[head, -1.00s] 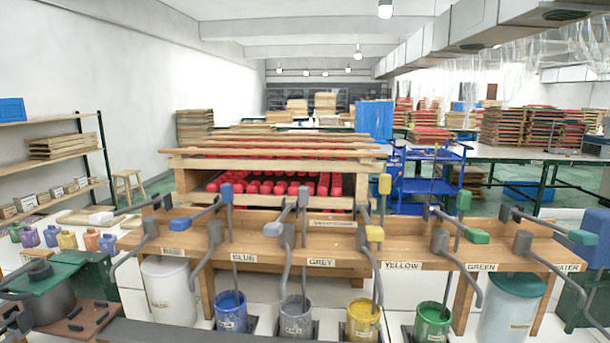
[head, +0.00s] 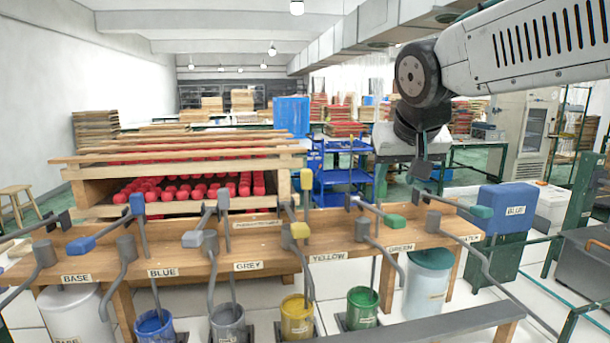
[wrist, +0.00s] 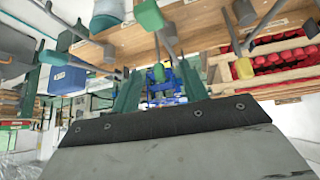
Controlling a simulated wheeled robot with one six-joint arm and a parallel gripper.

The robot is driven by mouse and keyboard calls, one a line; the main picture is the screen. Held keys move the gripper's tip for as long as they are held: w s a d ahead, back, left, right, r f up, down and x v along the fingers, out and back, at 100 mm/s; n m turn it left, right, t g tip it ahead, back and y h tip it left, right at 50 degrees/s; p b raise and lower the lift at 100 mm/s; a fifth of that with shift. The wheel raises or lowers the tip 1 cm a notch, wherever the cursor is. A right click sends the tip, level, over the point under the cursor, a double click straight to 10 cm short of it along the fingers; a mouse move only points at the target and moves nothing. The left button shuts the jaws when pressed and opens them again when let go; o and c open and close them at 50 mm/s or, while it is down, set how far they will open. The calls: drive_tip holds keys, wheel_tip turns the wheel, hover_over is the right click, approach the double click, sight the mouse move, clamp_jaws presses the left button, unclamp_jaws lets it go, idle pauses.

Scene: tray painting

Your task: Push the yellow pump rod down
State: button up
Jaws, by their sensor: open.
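The yellow pump rod (head: 306,180) stands upright behind the bench label YELLOW, with a yellow block on its top. A lever with a second yellow block (head: 299,230) sits lower, in front of it. The yellow paint bucket (head: 297,318) is on the floor below. My gripper (head: 420,172) hangs in the air above the bench, to the right of the yellow rod and apart from it. In the wrist view, which looks upside down, its open fingers (wrist: 160,85) hold nothing. A yellow block (wrist: 243,68) shows right of them; which yellow block cannot be told.
The wooden bench (head: 328,258) carries several pumps with grey levers, including one with a green block (head: 395,221). A blue box (head: 506,208) stands at its right end. Behind are a rack of red items (head: 190,188) and a blue cart (head: 343,180).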

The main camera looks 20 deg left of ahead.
drive_tip(key=n+t+y, duration=0.1)
drive_tip(key=n+y, duration=0.1)
approach(306, 170)
drive_tip(key=x, duration=0.4)
drive_tip(key=shift+w+d+f, duration=0.15)
drive_tip(key=shift+w+d, duration=0.05)
drive_tip(key=shift+d, duration=0.05)
drive_tip(key=x, duration=0.6)
drive_tip(key=shift+w+a+f, duration=0.15)
drive_tip(key=shift+a+f, duration=0.05)
drive_tip(key=shift+a, duration=0.2)
drive_tip(key=shift+w+a+f, duration=0.15)
drive_tip(key=shift+w+f, duration=0.15)
drive_tip(key=shift+f, duration=0.05)
drive_tip(key=shift+c, duration=0.3)
